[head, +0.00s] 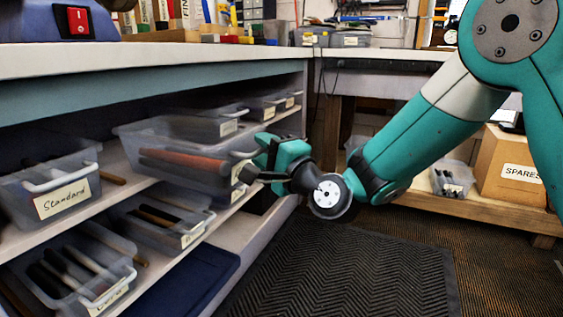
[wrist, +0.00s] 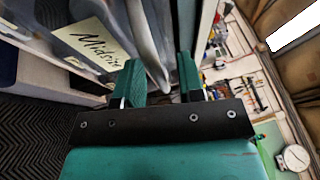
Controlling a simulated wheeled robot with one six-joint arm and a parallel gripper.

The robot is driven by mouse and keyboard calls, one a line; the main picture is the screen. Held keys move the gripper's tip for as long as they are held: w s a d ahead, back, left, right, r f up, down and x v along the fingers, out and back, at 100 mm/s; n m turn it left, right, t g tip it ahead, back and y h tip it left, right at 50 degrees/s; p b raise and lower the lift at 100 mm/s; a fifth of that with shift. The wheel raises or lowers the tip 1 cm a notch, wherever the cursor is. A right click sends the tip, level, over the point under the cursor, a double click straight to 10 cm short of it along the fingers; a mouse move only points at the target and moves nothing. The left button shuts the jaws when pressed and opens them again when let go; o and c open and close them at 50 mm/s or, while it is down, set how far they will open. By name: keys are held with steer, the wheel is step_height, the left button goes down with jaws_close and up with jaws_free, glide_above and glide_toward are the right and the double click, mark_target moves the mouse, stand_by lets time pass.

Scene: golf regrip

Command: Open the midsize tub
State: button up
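The midsize tub (head: 180,160) is a clear plastic tub on the upper shelf in the head view, with a reddish-brown rod-like item inside. Its yellowish label reads "Midsize" (wrist: 92,42) in the wrist view; in the head view my gripper partly covers the tub's front. A pale curved handle (wrist: 147,45) runs across that front. My gripper (head: 262,160) is at the tub's front, and its two green fingers (wrist: 160,84) stand apart. The handle's near end shows in the gap between them; I cannot tell whether either finger touches it.
A Standard tub (head: 50,190) stands left on the same shelf. More tubs (head: 160,220) with club grips sit on the shelf below. The bench top (head: 150,58) lies above. A spares box (head: 508,168) stands right. The dark floor mat (head: 350,270) is clear.

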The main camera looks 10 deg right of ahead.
steer(key=b+v, duration=1.4)
steer(key=v, duration=0.3)
steer(key=shift+s, duration=0.1)
